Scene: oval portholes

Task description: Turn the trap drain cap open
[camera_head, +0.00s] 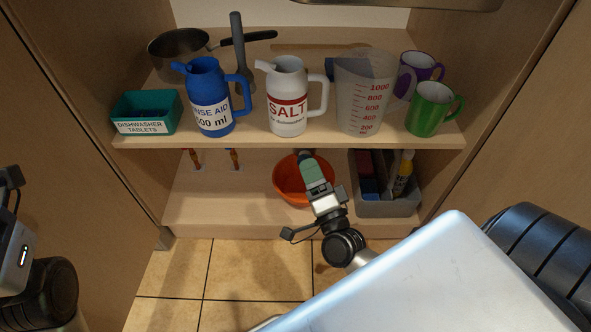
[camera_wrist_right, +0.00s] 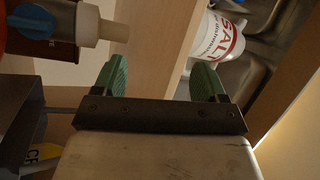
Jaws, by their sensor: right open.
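My right gripper (camera_head: 312,165) reaches under the shelf, over the orange bowl. In the right wrist view its two green fingertips (camera_wrist_right: 160,80) are apart with nothing between them. In the head view I cannot make out the cap. My left gripper (camera_head: 11,179) is partly in view at the left edge; its fingertips are unclear.
The orange bowl (camera_head: 287,183) stands on the cabinet floor beside a grey caddy (camera_head: 387,208) with bottles. The shelf (camera_head: 250,138) above holds the salt jug (camera_head: 288,105), a blue jug (camera_head: 209,90), a measuring jug and mugs. Two small valves stand at the back left. The floor's left part is clear.

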